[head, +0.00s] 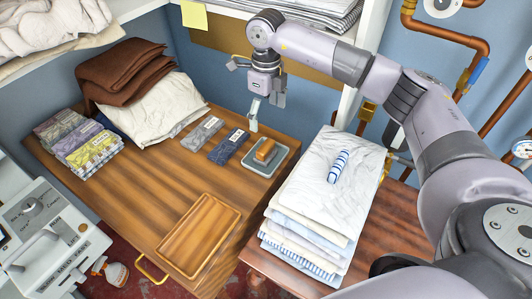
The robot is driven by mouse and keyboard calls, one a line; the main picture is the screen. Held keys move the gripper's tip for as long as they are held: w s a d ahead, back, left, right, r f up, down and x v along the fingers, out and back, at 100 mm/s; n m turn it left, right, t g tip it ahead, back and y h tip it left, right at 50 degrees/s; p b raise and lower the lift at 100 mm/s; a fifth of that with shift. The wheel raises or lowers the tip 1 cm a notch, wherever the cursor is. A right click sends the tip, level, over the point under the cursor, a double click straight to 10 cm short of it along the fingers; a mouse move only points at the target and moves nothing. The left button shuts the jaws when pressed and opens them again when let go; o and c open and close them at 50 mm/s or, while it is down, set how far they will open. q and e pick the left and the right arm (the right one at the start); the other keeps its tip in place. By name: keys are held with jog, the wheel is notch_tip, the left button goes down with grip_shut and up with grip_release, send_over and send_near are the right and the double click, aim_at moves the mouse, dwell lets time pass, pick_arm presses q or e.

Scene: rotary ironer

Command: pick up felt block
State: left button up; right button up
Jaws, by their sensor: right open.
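The felt block (265,150) is a small orange-brown block. It rests on a grey square tray (284,159) at the right side of the wooden tabletop. My right gripper (265,112) is open and empty, pointing down above and slightly behind the block, apart from it. The block's top is in clear view, with no finger touching it. My left gripper is out of view.
Two labelled cloth bundles (230,147) lie left of the grey tray. A wooden tray (200,234) lies at the table's front. A tall linen stack (322,205) with a blue-striped roll (339,167) stands to the right. Brown and white fabrics (124,66) fill the back left.

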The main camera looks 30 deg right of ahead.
jog(key=b, duration=0.2)
send_over(268, 147)
jog(key=w, duration=0.1)
notch_tip(268, 147, down, 5)
jog(key=shift+a+r, duration=0.1)
notch_tip(268, 147, down, 4)
jog(key=b, duration=0.3)
jog(key=shift+f, duration=0.6)
jog(key=f+b, duration=0.1)
jog(key=f, duration=0.1)
jog(key=s+f+b, duration=0.1)
jog(key=f+b, duration=0.1)
jog(key=shift+f, duration=0.35)
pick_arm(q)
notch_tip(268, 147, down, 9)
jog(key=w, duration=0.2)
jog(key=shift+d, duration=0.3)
pick_arm(e)
jog(key=shift+r, duration=0.1)
jog(key=shift+c, duration=0.5)
jog(key=shift+c, duration=0.7)
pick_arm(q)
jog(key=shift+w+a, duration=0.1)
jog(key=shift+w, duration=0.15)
pick_arm(e)
jog(key=c, duration=1)
jog(key=shift+r, duration=0.1)
